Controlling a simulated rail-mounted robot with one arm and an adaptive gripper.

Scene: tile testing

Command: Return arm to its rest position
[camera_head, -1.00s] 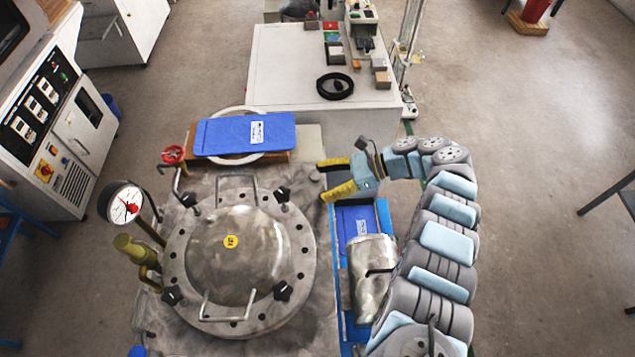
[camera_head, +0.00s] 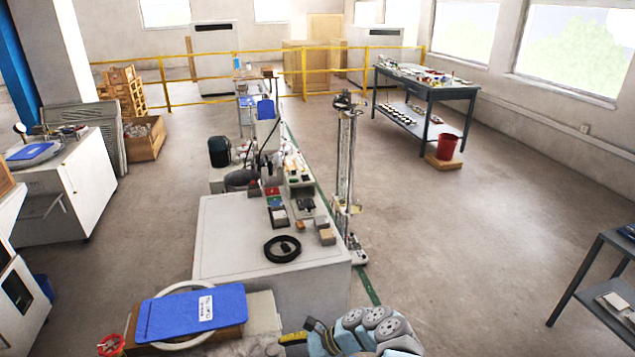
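My gripper (camera_head: 292,341) is at the bottom edge of the head view, right of the blue clipboard. A yellow-and-black finger shows there, and the rest of the gripper is cut off by the frame. My arm (camera_head: 375,328), light blue and grey, curves beside it at the bottom. I cannot tell whether the fingers are apart, and I see nothing held between them.
A blue clipboard (camera_head: 192,312) lies over a white ring by a red valve wheel (camera_head: 111,344). Ahead stands a white bench (camera_head: 225,240) with a black coil (camera_head: 282,249) and small blocks. Open floor (camera_head: 460,240) lies to the right.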

